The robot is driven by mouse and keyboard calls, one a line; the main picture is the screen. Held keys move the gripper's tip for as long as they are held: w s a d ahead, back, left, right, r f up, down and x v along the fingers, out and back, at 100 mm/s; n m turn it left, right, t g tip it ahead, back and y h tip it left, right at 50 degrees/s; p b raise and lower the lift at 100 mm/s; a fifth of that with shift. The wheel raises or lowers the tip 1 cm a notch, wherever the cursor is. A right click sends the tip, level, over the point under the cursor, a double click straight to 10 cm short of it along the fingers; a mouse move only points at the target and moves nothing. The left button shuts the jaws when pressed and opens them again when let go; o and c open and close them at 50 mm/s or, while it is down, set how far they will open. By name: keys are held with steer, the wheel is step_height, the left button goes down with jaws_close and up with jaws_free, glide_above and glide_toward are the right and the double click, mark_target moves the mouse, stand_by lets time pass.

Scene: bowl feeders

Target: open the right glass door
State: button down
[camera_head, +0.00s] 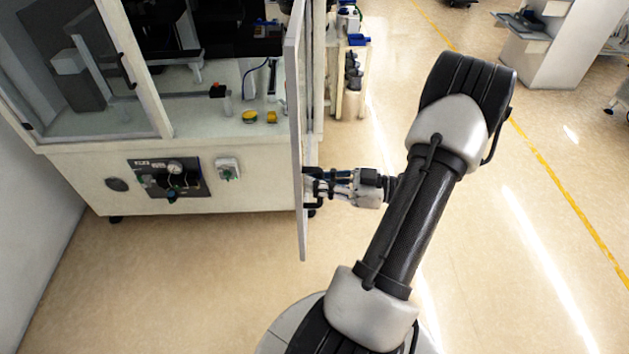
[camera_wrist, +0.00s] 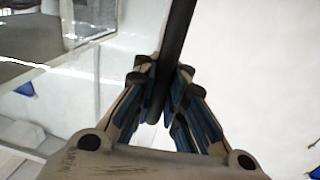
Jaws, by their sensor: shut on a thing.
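The right glass door (camera_head: 297,130) of the white machine stands swung out from the cabinet, seen nearly edge-on in the head view. My gripper (camera_head: 312,186) is at the door's outer side, low down near its free end. In the wrist view my gripper (camera_wrist: 168,112) is shut on the dark bar handle (camera_wrist: 178,35), which runs between its fingers. The pale door frame (camera_wrist: 240,60) and glass lie behind the handle. In the head view the handle is mostly hidden by the fingers.
The left glass door (camera_head: 90,75) is closed, with a dark handle (camera_head: 127,72). The machine's front panel (camera_head: 168,178) has gauges and switches. A small cart (camera_head: 352,75) with bottles stands right of the machine. Open floor (camera_head: 200,270) lies in front.

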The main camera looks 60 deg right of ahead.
steer(key=c, duration=1.9)
jaws_free()
steer(key=shift+a, duration=0.15)
steer(key=shift+s+d, duration=0.2)
steer(key=shift+s, duration=0.05)
steer(key=v, duration=1.1)
steer(key=shift+s+d, duration=0.15)
steer(key=shift+s, duration=0.1)
